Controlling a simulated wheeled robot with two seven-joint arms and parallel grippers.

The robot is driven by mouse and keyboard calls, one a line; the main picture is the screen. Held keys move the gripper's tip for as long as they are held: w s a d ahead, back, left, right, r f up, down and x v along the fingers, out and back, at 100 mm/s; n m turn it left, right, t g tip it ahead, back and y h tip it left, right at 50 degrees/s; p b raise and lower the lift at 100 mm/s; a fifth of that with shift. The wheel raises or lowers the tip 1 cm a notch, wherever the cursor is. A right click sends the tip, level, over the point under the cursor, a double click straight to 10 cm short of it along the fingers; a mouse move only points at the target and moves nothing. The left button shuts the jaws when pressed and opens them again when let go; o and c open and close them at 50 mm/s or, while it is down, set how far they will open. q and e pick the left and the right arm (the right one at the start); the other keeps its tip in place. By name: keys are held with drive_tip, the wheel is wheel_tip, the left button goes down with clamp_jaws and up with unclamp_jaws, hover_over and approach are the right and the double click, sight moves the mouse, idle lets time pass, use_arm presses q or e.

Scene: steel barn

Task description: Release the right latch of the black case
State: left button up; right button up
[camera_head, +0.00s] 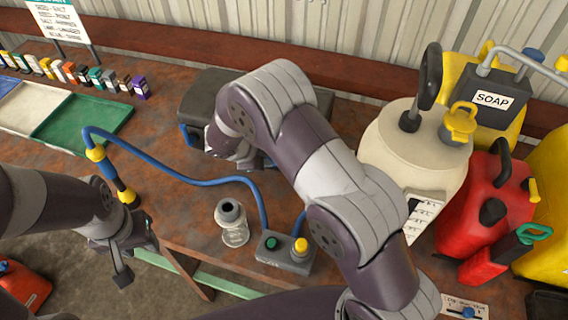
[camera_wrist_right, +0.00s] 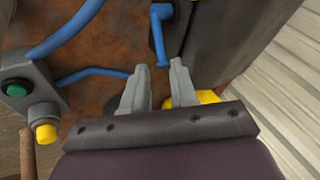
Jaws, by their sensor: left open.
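The black case (camera_head: 195,98) stands at the back of the bench, largely hidden by my right arm. A blue latch (camera_head: 187,135) shows at its left front; its right front is covered. In the right wrist view the case wall (camera_wrist_right: 228,38) is right of my fingers, and a blue latch-like part (camera_wrist_right: 161,35) sits just beyond their tips. I cannot tell which latch it is, or whether they touch. My right gripper (camera_wrist_right: 158,65) is open with a narrow gap, nothing clearly held; it is hidden in the head view. My left gripper (camera_head: 137,260) is open and empty, off the bench front.
A cream jug (camera_head: 385,140) and a red can (camera_head: 470,205) crowd the right. A green tray (camera_head: 82,122) lies left. A yellow part (camera_wrist_right: 208,96) shows behind my right fingers.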

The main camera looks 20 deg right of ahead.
drive_tip(key=p+x, duration=0.1)
drive_tip(key=x, duration=0.8)
drive_tip(key=shift+w+d+f, duration=0.1)
drive_tip(key=shift+f, duration=0.25)
clamp_jaws()
